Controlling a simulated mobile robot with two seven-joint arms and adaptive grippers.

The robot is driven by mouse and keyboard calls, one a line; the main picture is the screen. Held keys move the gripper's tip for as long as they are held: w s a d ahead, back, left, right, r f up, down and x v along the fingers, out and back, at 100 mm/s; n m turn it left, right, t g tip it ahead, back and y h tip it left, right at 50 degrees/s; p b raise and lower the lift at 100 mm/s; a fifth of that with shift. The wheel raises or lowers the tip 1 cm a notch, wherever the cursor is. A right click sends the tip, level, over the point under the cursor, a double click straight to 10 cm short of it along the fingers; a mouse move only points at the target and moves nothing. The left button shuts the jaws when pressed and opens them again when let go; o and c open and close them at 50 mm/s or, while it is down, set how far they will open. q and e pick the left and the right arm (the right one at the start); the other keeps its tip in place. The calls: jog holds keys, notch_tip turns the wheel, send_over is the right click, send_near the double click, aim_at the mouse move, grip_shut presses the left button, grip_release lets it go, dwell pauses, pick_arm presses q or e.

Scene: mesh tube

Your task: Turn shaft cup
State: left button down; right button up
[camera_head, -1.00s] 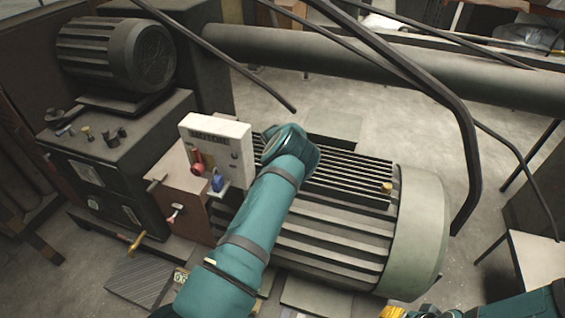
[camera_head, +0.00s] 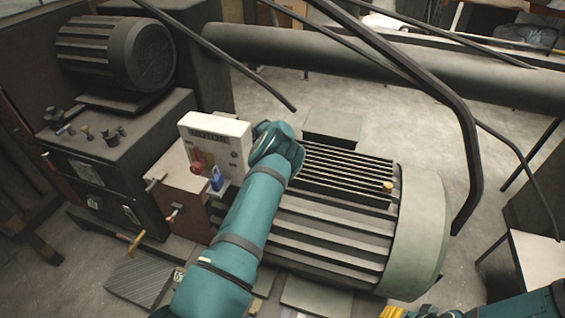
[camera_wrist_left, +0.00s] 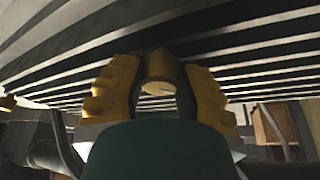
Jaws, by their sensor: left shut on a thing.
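A brass cup (camera_wrist_left: 158,75) sits against the dark ribbed motor housing in the left wrist view. My left gripper (camera_wrist_left: 160,72) has its two yellow fingers on either side of the cup and is shut on it. In the head view, my teal left arm covers this gripper and the cup it holds. Another small brass cup (camera_head: 387,187) stands upright on the right part of the large ribbed motor (camera_head: 330,235), apart from my arm. Only a yellow bit of my right gripper (camera_head: 392,311) shows at the bottom edge; its fingers are mostly cut off.
A white switch box (camera_head: 215,140) with a red handle and blue padlock stands left of my left wrist. A dark bent rail (camera_head: 462,130) arches over the motor's right end. A smaller motor (camera_head: 112,52) sits back left. A thick pipe (camera_head: 400,65) runs behind.

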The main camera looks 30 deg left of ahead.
pick_arm(q)
jog(key=shift+d+f, duration=0.1)
jog(key=c, duration=0.6)
grip_release()
notch_tip(320, 180, up, 10)
jog(key=shift+r, duration=0.1)
